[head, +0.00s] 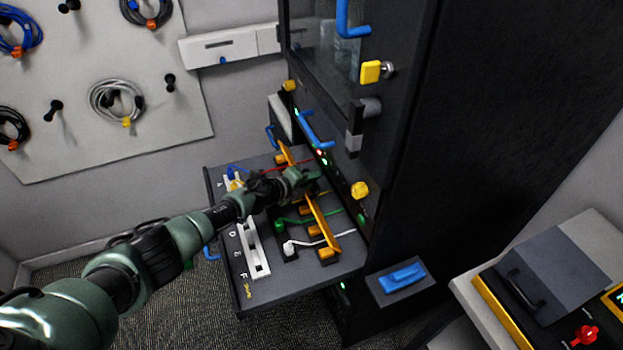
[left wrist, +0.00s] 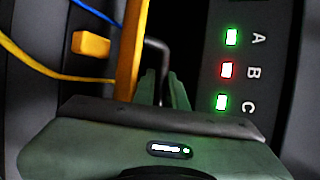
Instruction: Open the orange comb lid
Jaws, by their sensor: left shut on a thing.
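The orange comb lid (head: 321,216) is a long narrow bar running over the cables on the dark pulled-out tray (head: 285,285). It stands up from the tray, with orange blocks (head: 326,253) along its side. My left gripper (head: 303,180) is at the middle of the bar, on its cabinet side. In the left wrist view the lid (left wrist: 131,60) runs just left of the fingers. My left gripper (left wrist: 165,92) is shut on a thin dark bent handle (left wrist: 156,46) beside the lid. The fingers partly hide the handle's lower end. My right gripper is not in view.
Red, green and white cables (head: 318,243) cross the tray. The black cabinet (head: 480,120) rises close on the right, with blue handles (head: 316,130) and yellow knobs (head: 360,190). Lights labelled A, B, C (left wrist: 227,70) glow beside the fingers. A pegboard (head: 90,110) holds coiled cables.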

